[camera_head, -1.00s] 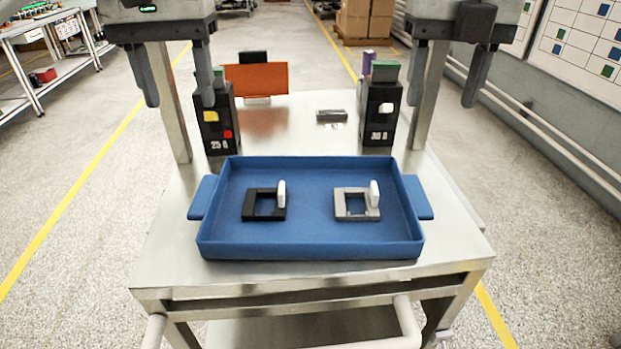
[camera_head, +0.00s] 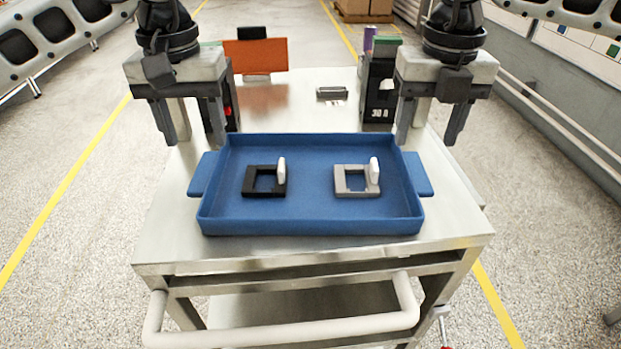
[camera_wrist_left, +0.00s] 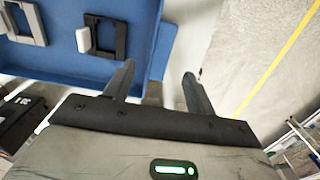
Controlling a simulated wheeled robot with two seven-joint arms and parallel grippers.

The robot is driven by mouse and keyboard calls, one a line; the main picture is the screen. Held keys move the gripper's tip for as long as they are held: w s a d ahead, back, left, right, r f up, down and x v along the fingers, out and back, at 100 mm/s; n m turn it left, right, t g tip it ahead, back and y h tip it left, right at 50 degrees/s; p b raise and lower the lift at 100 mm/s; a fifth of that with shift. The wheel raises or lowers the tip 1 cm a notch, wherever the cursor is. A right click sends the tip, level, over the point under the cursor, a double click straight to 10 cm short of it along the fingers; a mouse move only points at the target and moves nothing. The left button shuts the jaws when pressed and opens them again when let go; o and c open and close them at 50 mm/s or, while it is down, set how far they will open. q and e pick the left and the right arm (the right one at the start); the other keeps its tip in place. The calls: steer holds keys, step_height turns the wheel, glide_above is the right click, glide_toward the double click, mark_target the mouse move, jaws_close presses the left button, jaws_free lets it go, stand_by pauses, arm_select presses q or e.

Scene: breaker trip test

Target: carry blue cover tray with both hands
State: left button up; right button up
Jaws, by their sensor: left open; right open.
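The blue cover tray (camera_head: 310,222) lies flat on the metal cart top, with a side handle at its left (camera_head: 203,174) and right (camera_head: 418,174). Inside it are a black square frame (camera_head: 250,187) and a grey square frame (camera_head: 344,188), each with a white upright tab. My left gripper (camera_head: 196,140) is open and empty above the left handle. My right gripper (camera_head: 426,140) is open and empty above the right handle. In the left wrist view my open left fingers (camera_wrist_left: 158,82) point toward the tray's handle (camera_wrist_left: 162,52), apart from it or touching, I cannot tell.
Behind the tray stand a black breaker block marked 30 A (camera_head: 377,88) and another block partly hidden by my left gripper. An orange panel (camera_head: 255,56) and a small grey piece (camera_head: 331,93) are at the back. The cart's push bar (camera_head: 285,328) is in front.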

mark_target(205, 170)
arm_select(q)
steer(key=shift+f, duration=3)
arm_select(e)
steer(key=shift+f, duration=3.05)
arm_select(q)
jaws_close()
arm_select(e)
jaws_close()
